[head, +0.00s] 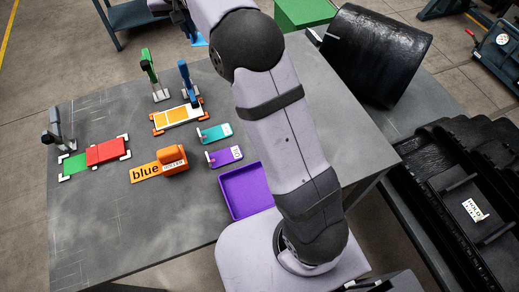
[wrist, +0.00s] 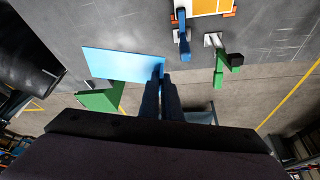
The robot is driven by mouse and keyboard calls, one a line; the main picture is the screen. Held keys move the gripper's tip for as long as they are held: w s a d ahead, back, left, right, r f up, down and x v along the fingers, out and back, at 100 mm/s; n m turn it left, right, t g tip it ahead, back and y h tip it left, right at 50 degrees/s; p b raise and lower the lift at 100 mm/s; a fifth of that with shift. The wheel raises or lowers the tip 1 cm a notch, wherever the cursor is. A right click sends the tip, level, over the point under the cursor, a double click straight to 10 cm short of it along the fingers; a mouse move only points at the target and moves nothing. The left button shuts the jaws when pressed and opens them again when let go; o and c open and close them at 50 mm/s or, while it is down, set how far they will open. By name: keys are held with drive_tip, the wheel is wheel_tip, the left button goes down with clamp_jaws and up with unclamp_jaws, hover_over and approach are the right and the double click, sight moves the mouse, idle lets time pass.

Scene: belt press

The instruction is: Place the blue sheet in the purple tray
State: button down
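The blue sheet (wrist: 118,64) is a thin light-blue panel in the wrist view, its right end at my fingertips. My gripper (wrist: 163,73) has its dark blue fingers close together and looks shut on that end. In the head view, a light-blue part of the sheet (head: 197,40) shows near the table's far edge; my arm hides the rest. The purple tray (head: 230,207) is a square, shallow, empty tray on the near part of the table, left of my arm's lower link and far from my gripper.
A green box (head: 300,12) stands at the far side, partly behind the sheet in the wrist view. Upright green (head: 149,68) and blue (head: 186,80) clamps stand by an orange panel (head: 177,114).

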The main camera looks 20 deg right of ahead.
drive_tip(key=s+d+f+m+b, duration=0.1)
drive_tip(key=s+d+f, duration=0.2)
drive_tip(key=s+d, duration=0.3)
drive_tip(key=m+g+b, duration=0.1)
drive_tip(key=m+g, duration=0.7)
drive_tip(key=m, duration=1.9)
hover_over(259, 187)
drive_tip(key=w+d, duration=0.3)
drive_tip(key=d, duration=0.2)
wheel_tip(259, 187, down, 13)
drive_tip(key=shift+s+d+f+p, duration=0.1)
drive_tip(key=shift+f+p, duration=0.3)
drive_tip(key=shift+f, duration=2.2)
drive_tip(key=shift+s+f+p, duration=0.1)
drive_tip(key=shift+f+p, duration=0.25)
drive_tip(key=shift+f, duration=2.25)
